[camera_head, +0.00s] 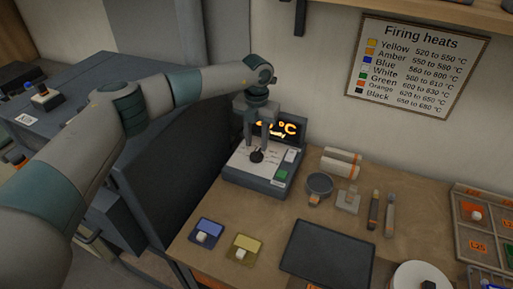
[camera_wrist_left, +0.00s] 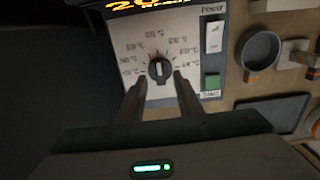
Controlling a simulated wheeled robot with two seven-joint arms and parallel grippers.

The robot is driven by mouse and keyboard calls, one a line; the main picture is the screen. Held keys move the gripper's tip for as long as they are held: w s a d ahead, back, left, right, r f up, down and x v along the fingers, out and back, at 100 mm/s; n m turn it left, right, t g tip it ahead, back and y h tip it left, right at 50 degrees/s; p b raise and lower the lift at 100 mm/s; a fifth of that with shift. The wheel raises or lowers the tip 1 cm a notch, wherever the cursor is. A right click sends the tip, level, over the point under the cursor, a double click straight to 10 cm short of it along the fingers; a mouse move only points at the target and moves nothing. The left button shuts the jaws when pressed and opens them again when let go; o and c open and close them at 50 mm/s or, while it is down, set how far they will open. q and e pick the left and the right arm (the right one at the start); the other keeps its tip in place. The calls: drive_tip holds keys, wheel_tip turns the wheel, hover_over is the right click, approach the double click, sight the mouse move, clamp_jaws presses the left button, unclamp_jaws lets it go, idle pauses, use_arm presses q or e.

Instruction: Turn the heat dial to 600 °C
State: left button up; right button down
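The heat dial is a black knob (camera_head: 257,156) on the pale sloping face of a grey controller box (camera_head: 252,185). In the left wrist view the dial (camera_wrist_left: 159,69) has a light pointer mark directed roughly upward, with temperature labels around it too blurred to read surely. My left gripper (camera_head: 262,148) is over the dial. In the left wrist view its two fingers (camera_wrist_left: 158,85) stand apart, one at each lower side of the dial, with gaps visible. An orange display (camera_head: 278,128) is partly hidden by the gripper. My right gripper is in neither view.
The controller has a white power switch (camera_wrist_left: 214,37) and a green start button (camera_wrist_left: 212,82). A round grey cup (camera_head: 319,185) stands to its right. A firing-heats chart (camera_head: 417,62) hangs on the wall. Blue (camera_head: 206,233) and yellow (camera_head: 243,248) trays and a dark mat (camera_head: 327,254) lie in front.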

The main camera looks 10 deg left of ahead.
sight(256, 151)
use_arm(q)
wheel_tip(256, 151, up, 14)
drive_tip(key=b, duration=0.5)
drive_tip(key=shift+r, duration=0.2)
drive_tip(key=shift+s+f, duration=0.1)
